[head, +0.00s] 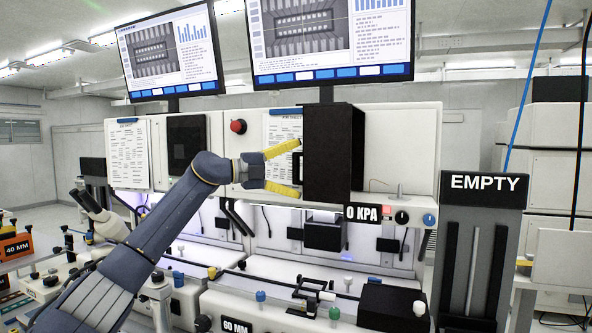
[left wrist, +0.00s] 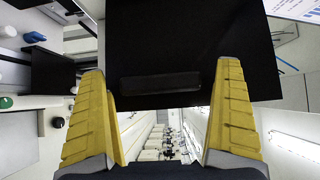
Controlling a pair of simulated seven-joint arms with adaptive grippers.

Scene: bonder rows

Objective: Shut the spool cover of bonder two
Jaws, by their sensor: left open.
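The black spool cover (head: 334,155) is on the upper front of the nearer bonder (head: 402,150), below the large right monitor. It stands out from the white front as a dark panel, seeming swung open; its hinge cannot be made out. My left gripper (head: 297,168) is open at its left edge, yellow fingers one above the other, with no grip visible. In the left wrist view the cover (left wrist: 190,40) fills the upper middle, with a dark bar-like handle (left wrist: 160,83) between the spread fingers. My right gripper is not in view.
The bonder to the left has a black panel (head: 187,140) flat on its front. A red button (head: 238,126) and a pinned sheet (head: 283,130) are near my left gripper. A "0 KPA" label (head: 362,213) and knobs sit below the cover. An "EMPTY" rack (head: 483,184) stands right.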

